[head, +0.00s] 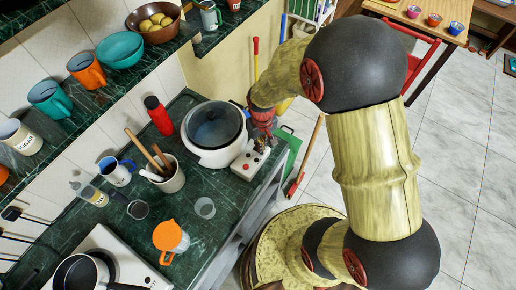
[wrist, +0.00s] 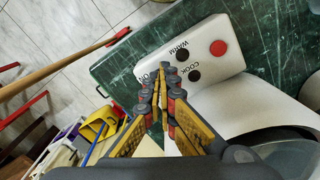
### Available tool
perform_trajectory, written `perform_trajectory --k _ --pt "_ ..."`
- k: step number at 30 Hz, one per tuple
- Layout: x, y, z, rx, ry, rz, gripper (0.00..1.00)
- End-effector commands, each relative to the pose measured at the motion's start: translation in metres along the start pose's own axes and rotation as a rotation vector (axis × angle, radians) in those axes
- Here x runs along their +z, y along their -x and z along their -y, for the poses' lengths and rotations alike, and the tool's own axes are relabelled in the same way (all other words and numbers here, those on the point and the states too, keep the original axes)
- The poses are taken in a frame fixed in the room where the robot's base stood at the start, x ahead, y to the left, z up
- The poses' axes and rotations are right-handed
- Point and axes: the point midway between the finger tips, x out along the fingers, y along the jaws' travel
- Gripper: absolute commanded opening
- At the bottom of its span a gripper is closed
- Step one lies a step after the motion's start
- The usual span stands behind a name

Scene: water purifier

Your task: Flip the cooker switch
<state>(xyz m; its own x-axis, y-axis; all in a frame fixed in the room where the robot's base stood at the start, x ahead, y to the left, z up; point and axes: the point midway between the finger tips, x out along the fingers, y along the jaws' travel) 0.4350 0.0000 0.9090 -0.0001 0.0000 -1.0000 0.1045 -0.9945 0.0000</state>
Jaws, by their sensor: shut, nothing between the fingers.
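The white cooker (head: 213,148) with a dark lid stands on the green counter, right of the red bottle. Its white control box (head: 243,168) projects toward the counter's front edge. In the wrist view the control box (wrist: 232,64) shows a red round spot (wrist: 218,47), dark round spots and the labels WARM and COOK; a third label is partly hidden. My gripper (wrist: 163,72) is shut and empty, its fingertips over the box's near left corner beside the dark spots. I cannot tell whether they touch. In the head view my gripper (head: 263,135) is above the box, partly hidden by my arm.
A utensil pot (head: 168,180), a glass (head: 205,208) and an orange-lidded jug (head: 171,238) stand left of and below the cooker. A red bottle (head: 158,115) is close to it. A broom (head: 306,155) leans beyond the counter's right edge. The floor at right is largely clear.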

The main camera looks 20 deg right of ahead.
Motion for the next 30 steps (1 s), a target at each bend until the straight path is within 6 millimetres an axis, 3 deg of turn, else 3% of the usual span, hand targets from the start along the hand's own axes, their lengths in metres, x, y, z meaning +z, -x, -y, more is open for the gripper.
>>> perform_trajectory --k 20,30 --pt "0.000 -0.007 0.000 0.000 0.000 0.001 0.00" --pt "0.000 0.015 0.000 0.000 0.000 0.000 0.00"
